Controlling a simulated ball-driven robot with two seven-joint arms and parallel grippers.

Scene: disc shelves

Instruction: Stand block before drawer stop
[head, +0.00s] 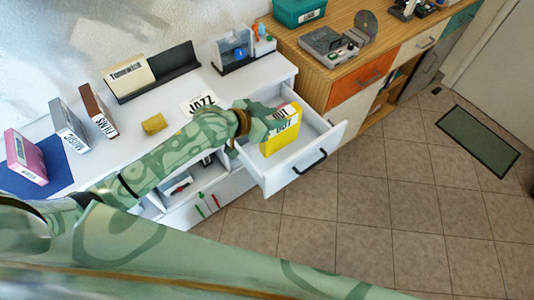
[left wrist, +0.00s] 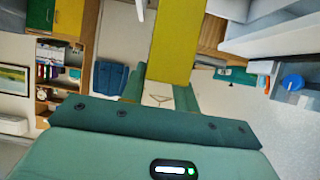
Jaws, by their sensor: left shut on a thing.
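A yellow box marked JAZZ (head: 282,130) stands roughly upright in or just above the open white drawer (head: 301,180), near its back; I cannot tell whether it touches the drawer floor. My left gripper (head: 272,116) reaches over the drawer's left side and is shut on this yellow box. In the left wrist view the yellow box (left wrist: 170,42) sits between the fingers of my left gripper (left wrist: 162,92). A small yellow block (head: 154,123) lies on the white cabinet top, left of the drawer. My right gripper is not in view.
A white JAZZ card (head: 198,104) lies on the white cabinet top (head: 130,140). FILMS (head: 98,110), MUSIC (head: 69,126) and pink (head: 26,158) boxes stand at left. A black holder (head: 158,72) is behind. A wooden cabinet (head: 340,78) adjoins at right. The tiled floor before the drawer is clear.

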